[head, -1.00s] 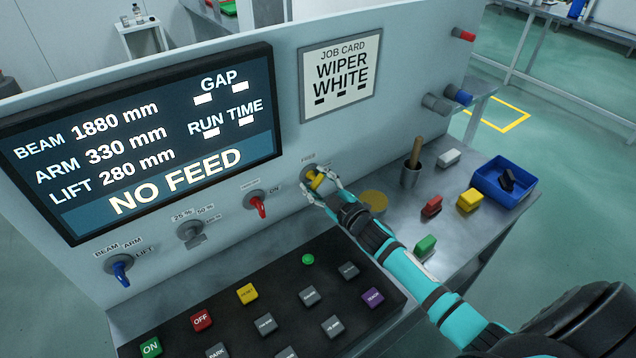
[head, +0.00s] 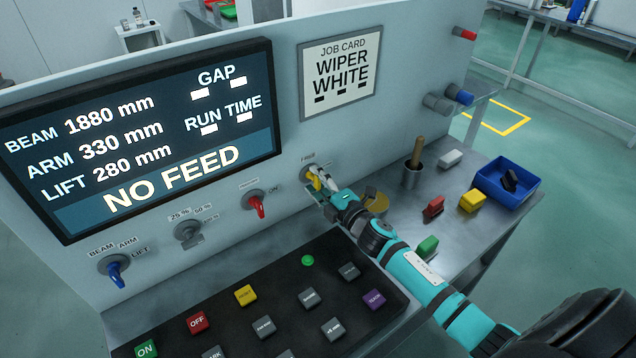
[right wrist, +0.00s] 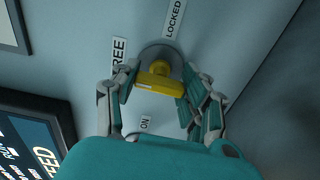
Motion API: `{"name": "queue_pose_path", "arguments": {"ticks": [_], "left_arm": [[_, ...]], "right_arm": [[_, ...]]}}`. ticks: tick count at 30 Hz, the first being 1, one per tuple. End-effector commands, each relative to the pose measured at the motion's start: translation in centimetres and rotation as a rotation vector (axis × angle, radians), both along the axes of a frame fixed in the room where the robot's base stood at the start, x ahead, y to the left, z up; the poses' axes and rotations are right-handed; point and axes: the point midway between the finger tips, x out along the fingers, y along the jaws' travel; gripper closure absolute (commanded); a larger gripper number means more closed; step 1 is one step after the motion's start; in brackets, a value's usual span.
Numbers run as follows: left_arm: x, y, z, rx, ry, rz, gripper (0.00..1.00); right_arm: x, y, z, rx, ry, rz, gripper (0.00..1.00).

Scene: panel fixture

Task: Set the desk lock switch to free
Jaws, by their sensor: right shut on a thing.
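The yellow lock switch (head: 315,181) sits on the upright panel, right of the red switch, with a FREE label (head: 307,158) above it. My right gripper (head: 318,184) is at the switch, its fingers on either side of the handle. In the right wrist view the yellow handle (right wrist: 160,84) lies between the fingers of my right gripper (right wrist: 157,92), which is shut on it. There the FREE label (right wrist: 119,56) is left of the switch and the LOCKED label (right wrist: 174,19) is above it. The fingers partly cover the handle in the head view. My left gripper is not in view.
A red switch (head: 257,206), a grey switch (head: 188,232) and a blue switch (head: 116,272) line the panel to the left. A button board (head: 290,290) lies below.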

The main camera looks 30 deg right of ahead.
Motion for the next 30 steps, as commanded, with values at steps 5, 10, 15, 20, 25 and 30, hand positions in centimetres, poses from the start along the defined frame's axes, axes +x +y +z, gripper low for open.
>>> {"name": "queue_pose_path", "arguments": {"ticks": [5, 10, 15, 20, 25, 30], "left_arm": [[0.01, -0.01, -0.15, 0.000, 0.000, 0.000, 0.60], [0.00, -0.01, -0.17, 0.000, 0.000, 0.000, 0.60], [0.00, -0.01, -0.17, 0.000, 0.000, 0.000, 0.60], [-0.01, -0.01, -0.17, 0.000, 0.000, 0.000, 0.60], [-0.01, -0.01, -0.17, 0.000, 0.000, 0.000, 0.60], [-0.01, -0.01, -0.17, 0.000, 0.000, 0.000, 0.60]], "right_arm": [[-0.02, 0.07, -0.09, -0.042, -0.005, 0.001, 0.88], [-0.03, 0.08, -0.08, -0.056, -0.007, 0.001, 0.88], [-0.03, 0.08, -0.09, -0.057, -0.006, 0.001, 0.88], [-0.04, 0.08, -0.10, -0.058, -0.006, 0.002, 0.88], [-0.03, 0.05, -0.09, -0.056, -0.007, 0.001, 0.34], [-0.02, 0.03, -0.06, -0.055, -0.007, 0.001, 0.31]]}}
